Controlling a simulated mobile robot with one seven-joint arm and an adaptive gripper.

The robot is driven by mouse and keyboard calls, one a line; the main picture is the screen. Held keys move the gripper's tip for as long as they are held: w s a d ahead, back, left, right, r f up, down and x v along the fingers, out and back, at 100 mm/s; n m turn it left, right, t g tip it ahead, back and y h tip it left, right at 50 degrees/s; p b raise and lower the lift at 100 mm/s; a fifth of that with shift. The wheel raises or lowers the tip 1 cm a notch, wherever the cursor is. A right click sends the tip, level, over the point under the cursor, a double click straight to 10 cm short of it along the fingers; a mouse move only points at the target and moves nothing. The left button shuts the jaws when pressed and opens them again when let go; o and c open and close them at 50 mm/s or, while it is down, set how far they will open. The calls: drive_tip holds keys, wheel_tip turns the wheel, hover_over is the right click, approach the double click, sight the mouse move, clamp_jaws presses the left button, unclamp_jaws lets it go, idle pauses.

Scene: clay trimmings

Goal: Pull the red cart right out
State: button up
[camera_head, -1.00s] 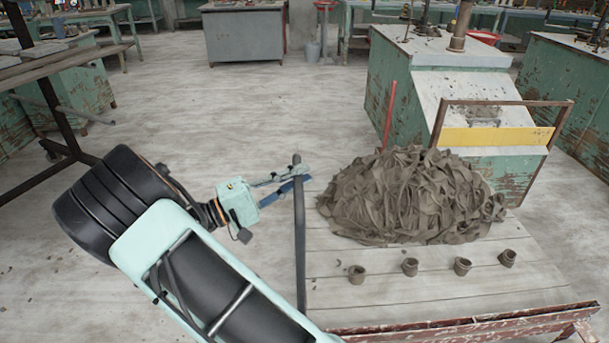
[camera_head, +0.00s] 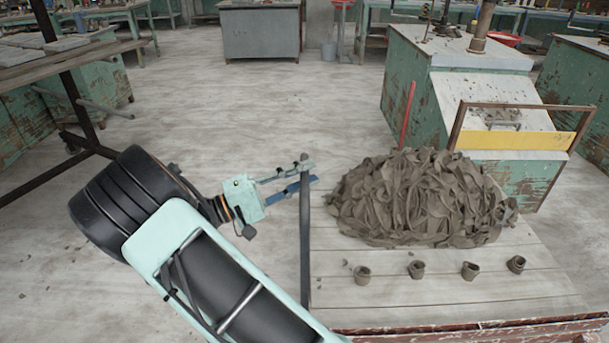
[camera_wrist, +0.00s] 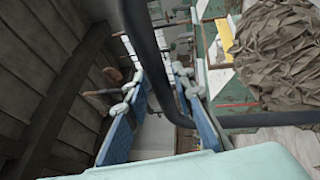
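The red cart (camera_head: 470,333) stands at the lower right in the head view, with a worn red frame and a pale plank deck. A dark handle bar (camera_head: 304,235) stands along its left side. A large heap of clay trimmings (camera_head: 415,200) and several small clay cups (camera_head: 470,271) sit on the deck. My gripper (camera_head: 312,173) is at the upper part of the handle, its blue-padded fingers reaching past the bar. In the wrist view the bar (camera_wrist: 168,85) runs between the fingers (camera_wrist: 161,76), which are well apart. A clear gap shows on the left finger's side.
A dark-framed table (camera_head: 75,80) is at the left. The floor (camera_head: 250,110) between is clear.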

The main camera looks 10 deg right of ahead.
drive_tip(key=shift+o, duration=0.7)
drive_tip(key=v, duration=1.2)
